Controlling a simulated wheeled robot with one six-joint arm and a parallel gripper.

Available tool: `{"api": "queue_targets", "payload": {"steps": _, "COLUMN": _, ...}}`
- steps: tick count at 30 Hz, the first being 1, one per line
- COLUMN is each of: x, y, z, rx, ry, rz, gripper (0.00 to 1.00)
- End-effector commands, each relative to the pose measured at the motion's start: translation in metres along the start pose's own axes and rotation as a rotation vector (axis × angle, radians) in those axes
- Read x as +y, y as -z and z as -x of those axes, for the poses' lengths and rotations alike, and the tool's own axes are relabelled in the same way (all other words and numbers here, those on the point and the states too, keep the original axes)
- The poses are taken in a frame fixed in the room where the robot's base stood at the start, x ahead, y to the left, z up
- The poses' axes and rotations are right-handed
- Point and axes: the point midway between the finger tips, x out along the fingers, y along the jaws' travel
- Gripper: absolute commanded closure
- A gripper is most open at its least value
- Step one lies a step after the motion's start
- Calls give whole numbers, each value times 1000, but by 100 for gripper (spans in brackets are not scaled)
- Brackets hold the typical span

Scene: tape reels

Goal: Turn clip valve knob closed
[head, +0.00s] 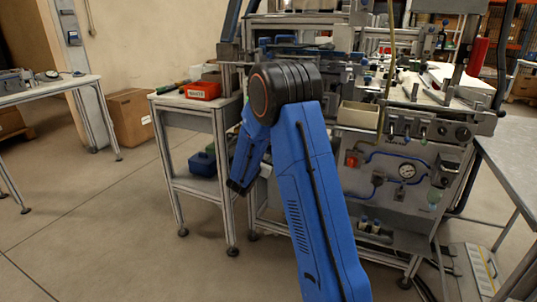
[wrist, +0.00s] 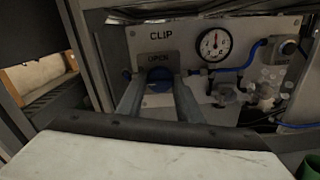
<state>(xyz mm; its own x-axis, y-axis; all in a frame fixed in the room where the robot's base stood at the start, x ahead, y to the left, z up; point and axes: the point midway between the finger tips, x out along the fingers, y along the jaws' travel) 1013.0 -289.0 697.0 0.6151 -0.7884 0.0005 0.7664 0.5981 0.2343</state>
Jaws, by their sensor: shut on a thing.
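The clip valve knob (wrist: 159,86) is blue and sits on a grey panel marked "CLIP" in the wrist view, just below a plate reading "OPEN" (wrist: 159,59). My gripper (wrist: 159,80) has one finger on each side of the knob and is shut on it. The fingers hide part of the knob, so its exact angle cannot be told. In the head view my blue arm reaches down beside the machine; the knob and fingertips cannot be made out there.
A round gauge (wrist: 215,45) is right of the knob, with blue tubing (wrist: 247,55) and clear fittings further right. In the head view, a side table (head: 186,103) with a red box (head: 203,91) stands left of my arm. Open floor lies at the left.

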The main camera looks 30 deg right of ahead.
Motion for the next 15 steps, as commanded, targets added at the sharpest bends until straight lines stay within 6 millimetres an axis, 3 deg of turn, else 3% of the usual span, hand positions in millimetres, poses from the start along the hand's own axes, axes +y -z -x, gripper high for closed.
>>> {"api": "queue_targets", "payload": {"steps": 15, "x": -1, "y": 3, "z": 1, "rx": 5, "ry": 0, "rz": 59, "gripper": 90}}
